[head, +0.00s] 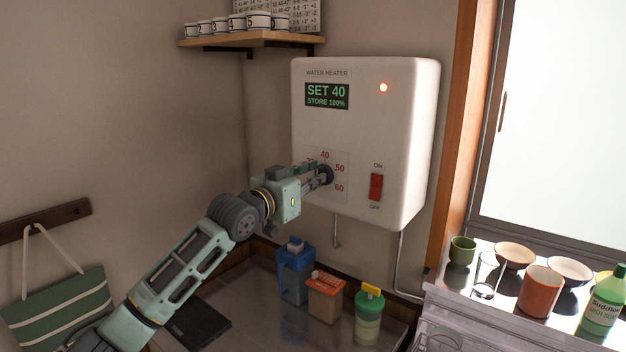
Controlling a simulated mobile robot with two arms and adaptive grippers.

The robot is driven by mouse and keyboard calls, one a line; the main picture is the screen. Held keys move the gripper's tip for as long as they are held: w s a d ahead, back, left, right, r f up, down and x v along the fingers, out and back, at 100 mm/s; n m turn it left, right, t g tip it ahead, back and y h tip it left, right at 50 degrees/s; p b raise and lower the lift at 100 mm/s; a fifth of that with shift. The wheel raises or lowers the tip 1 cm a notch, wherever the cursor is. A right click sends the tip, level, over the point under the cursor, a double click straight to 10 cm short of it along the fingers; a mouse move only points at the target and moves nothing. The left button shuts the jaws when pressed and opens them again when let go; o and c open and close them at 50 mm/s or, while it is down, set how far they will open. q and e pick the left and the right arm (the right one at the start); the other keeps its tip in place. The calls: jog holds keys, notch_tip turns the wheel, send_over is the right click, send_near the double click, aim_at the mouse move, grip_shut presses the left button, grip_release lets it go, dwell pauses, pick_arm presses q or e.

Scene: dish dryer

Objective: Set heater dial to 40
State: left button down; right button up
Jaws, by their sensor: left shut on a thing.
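The white water heater (370,120) hangs on the wall in the middle of the head view. Its display (327,96) reads "SET 40" and "STORE 100%". The dark dial (327,174) sits low on its front left, with 40, 50 and 60 printed around it. My left gripper (318,178) reaches in from the left and is shut on the dial. The fingers cover part of the dial and the scale's left side. A red ON/OFF switch (376,187) is right of the dial, and a small lamp (383,87) glows above. My right gripper does not show.
Below the heater, a blue container (293,275), an orange one (325,298) and a yellow-lidded jar (368,315) stand on the counter. Cups, bowls and a green soap bottle (605,298) stand at right. A shelf (250,39) with mugs is at upper left.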

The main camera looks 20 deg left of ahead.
pick_arm(q)
jog(key=c, duration=1.8)
grip_release()
jog(key=v, duration=1.2)
